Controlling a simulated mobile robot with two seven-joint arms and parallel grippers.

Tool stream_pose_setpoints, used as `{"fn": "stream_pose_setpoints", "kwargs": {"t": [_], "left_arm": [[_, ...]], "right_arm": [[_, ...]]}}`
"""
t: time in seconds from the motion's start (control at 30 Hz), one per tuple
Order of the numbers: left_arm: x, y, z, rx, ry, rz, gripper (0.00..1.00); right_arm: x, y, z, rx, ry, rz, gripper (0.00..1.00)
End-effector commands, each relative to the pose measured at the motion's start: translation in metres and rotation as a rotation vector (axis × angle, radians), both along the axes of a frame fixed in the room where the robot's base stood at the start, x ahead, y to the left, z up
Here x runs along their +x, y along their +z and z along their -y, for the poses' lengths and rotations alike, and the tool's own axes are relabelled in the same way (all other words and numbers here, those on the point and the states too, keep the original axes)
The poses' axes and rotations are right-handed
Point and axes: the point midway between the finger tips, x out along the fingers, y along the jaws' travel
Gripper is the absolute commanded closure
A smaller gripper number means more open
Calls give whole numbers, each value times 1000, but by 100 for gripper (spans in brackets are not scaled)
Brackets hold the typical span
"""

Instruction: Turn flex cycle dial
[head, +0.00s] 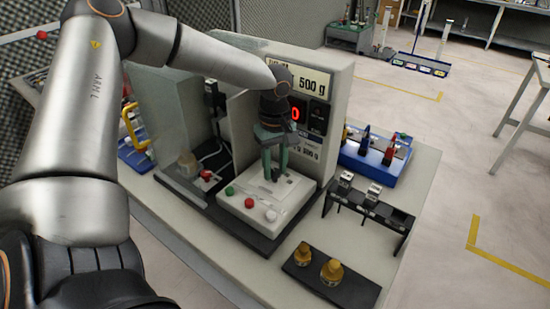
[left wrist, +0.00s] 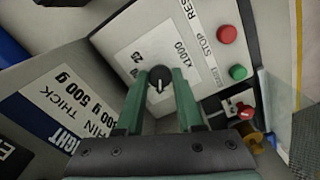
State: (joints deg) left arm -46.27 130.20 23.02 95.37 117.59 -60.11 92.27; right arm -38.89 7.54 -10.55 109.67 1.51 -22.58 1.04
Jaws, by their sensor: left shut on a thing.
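The dial (left wrist: 160,78) is a small round black knob with a pale pointer line, on a white label printed "x1000". The label is on the pale control box (head: 248,203), which also shows in the left wrist view (left wrist: 120,50). My left gripper (head: 275,178) points down at the box with its two green fingers. In the left wrist view the fingers (left wrist: 160,82) are on either side of the dial, shut on it. In the head view the fingers hide the dial. My right gripper is in neither view.
A red button (left wrist: 227,34) and a green button (left wrist: 238,72) sit on the box near the dial. A tall panel with a red display (head: 295,114) stands just behind. Brass weights (head: 331,271) and a black rack (head: 367,212) are to the right. A clear screen (head: 165,125) stands left.

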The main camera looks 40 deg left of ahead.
Motion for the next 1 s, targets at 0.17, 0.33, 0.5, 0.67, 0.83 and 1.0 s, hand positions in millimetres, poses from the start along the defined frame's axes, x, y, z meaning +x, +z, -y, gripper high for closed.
{"fn": "stream_pose_setpoints", "kwargs": {"t": [0.17,0.33,0.5,0.67,0.83,1.0], "left_arm": [[1,1,-1,1,19,3,100],[1,1,-1,1,23,3,100],[1,1,-1,1,22,3,100],[1,1,0,1,21,3,48],[1,0,0,1,20,1,34],[0,0,0,1,20,1,34]], "right_arm": [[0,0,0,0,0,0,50],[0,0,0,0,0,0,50],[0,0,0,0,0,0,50],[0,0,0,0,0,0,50],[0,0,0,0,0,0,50],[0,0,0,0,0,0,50]]}}
